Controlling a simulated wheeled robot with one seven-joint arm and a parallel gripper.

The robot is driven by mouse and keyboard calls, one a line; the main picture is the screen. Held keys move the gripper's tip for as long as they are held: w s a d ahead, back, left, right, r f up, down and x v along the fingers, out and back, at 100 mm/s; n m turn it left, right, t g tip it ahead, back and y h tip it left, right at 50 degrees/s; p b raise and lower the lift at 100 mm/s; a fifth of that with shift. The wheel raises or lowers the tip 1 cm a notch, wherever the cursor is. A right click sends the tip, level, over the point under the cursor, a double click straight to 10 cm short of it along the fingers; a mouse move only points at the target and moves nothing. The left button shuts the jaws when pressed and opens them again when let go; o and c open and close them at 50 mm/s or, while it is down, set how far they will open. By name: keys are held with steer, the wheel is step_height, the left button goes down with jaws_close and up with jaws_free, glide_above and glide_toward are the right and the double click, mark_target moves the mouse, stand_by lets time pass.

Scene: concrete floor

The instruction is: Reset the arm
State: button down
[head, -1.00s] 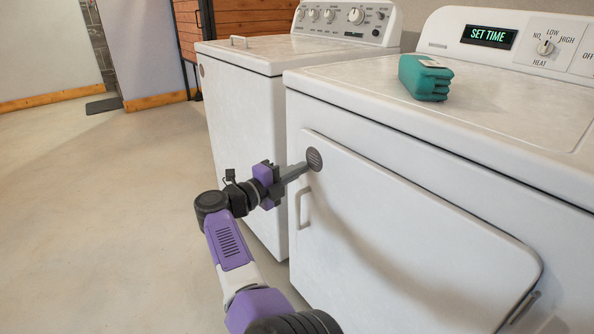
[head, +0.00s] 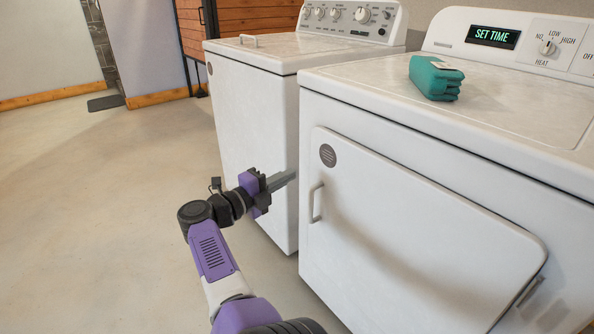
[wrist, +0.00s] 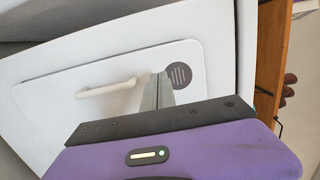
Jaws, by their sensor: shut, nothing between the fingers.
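My gripper (head: 283,180) is shut and empty, on my purple and black arm. In the head view it is in front of the white machine on the left, left of the dryer door's handle. In the wrist view my gripper (wrist: 158,92) shows its fingers pressed together, with the dryer door (wrist: 60,95) behind them. The dryer door (head: 420,225) looks closed, with a pale handle (head: 317,203) at its left edge and a round grey vent mark (head: 328,155) at its upper left corner. The fingers appear apart from the handle.
The white dryer (head: 350,92) stands at the right with a teal folded cloth or glove (head: 434,78) on top. A white washer (head: 250,115) stands left of it. A dark mat (head: 105,102) lies at the back left. The concrete floor (head: 90,210) at the left is clear.

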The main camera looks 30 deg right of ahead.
steer(key=w+v, duration=0.1)
steer(key=v, duration=0.4)
step_height(320, 180, up, 9)
steer(key=w+d+n+t+h, duration=0.1)
steer(key=d+n+t+h, duration=0.15)
steer(key=n+t, duration=0.5)
steer(key=s+a+f+n+t+y, duration=0.25)
steer(key=s+f+n+y, duration=0.25)
steer(key=s+n+y, duration=0.4)
steer(key=s+a+f+n+t+y, duration=0.2)
steer(key=s+f+n+t+y, duration=0.2)
steer(key=s+n, duration=0.5)
steer(key=s+a+f+n+t+y, duration=0.4)
steer(key=s+n+y, duration=0.3)
steer(key=s, duration=0.4)
steer(key=s+a+f+n+g, duration=0.15)
steer(key=s+g, duration=0.25)
steer(key=s, duration=0.9)
steer(key=s+a+f+g, duration=0.1)
steer(key=s+f+g, duration=0.2)
steer(key=s, duration=0.9)
step_height(320, 180, up, 30)
steer(key=p, duration=3)
steer(key=shift+d, duration=0.25)
